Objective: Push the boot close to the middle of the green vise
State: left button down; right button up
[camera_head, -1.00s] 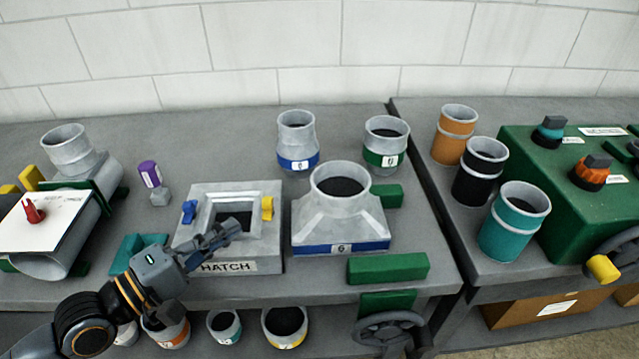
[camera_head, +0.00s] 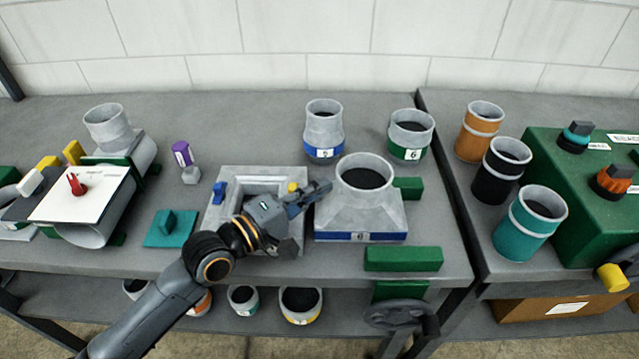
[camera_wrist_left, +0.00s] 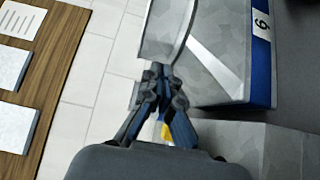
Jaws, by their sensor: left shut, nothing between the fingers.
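The boot (camera_head: 360,217) is a grey metal fitting with a square base, a round collar and a blue band with a label. It stands upright on the bench, between the front green jaw (camera_head: 402,259) and rear green jaw (camera_head: 408,188) of the vise, off toward their left end. The boot also shows in the wrist view (camera_wrist_left: 215,60). My left gripper (camera_head: 324,189) is shut and empty, with its tips at the boot's left side near the collar. In the wrist view its tips (camera_wrist_left: 158,72) are close to the boot; I cannot tell whether they touch.
A hatch frame (camera_head: 228,185) with blue and yellow clips lies under my left arm. Two round fittings, blue-banded (camera_head: 323,130) and green-banded (camera_head: 410,135), stand behind the boot. The vise handwheel (camera_head: 400,315) hangs below the front edge. Bench right of the jaws is clear.

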aim_at(349, 200)
pick_arm(q)
jog(key=shift+d, duration=0.25)
jog(key=shift+d, duration=0.2)
jog(key=d+p, duration=0.2)
jog(key=d, duration=0.1)
jog(key=d+p, duration=0.2)
jog(key=d, duration=0.2)
jog(key=shift+s+r, duration=0.1)
jog(key=shift+s, duration=0.1)
jog(key=shift+d, duration=0.25)
jog(key=shift+a, duration=0.1)
